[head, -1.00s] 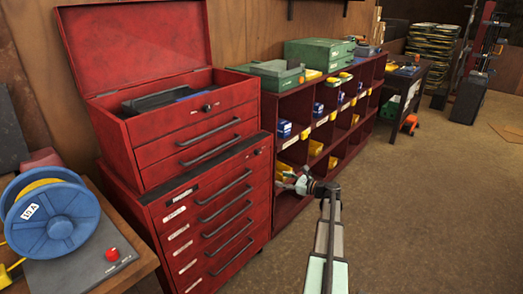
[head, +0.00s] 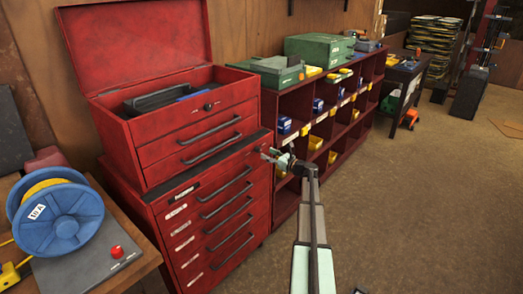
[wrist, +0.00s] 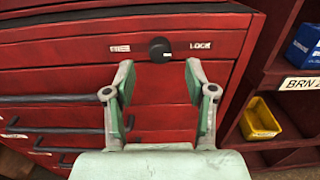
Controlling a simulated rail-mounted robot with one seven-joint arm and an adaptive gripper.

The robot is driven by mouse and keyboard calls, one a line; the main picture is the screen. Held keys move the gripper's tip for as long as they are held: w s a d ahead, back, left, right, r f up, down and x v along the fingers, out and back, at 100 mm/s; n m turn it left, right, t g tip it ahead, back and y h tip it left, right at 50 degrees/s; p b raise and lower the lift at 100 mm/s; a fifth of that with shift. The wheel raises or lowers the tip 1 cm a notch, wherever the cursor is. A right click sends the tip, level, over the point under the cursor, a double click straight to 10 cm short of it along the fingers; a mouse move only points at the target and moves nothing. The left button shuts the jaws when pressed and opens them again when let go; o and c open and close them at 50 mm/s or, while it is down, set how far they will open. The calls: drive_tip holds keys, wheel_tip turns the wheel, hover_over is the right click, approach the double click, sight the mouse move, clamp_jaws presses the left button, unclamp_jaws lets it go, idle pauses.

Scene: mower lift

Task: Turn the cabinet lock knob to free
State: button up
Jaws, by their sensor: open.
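The cabinet lock knob (wrist: 159,49) is round and black. It sits on the top front panel of the red cabinet (wrist: 60,65) in the wrist view. A worn label (wrist: 120,49) is left of it and a LOCK label (wrist: 201,45) is right of it. The knob's pale mark is on its right side, toward LOCK. My gripper (wrist: 159,67) is open, its two fingers spread left and right just below the knob, with nothing between them. In the head view my gripper (head: 270,155) is at the upper right corner of the red cabinet (head: 166,235).
A red shelf unit (head: 285,205) with blue and yellow bins stands right of the cabinet. A bench with a blue cable reel (head: 60,220) is at left.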

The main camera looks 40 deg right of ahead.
sight(260, 150)
drive_tip(key=shift+p+x, duration=0.45)
drive_tip(key=shift+x, duration=2)
clamp_jaws()
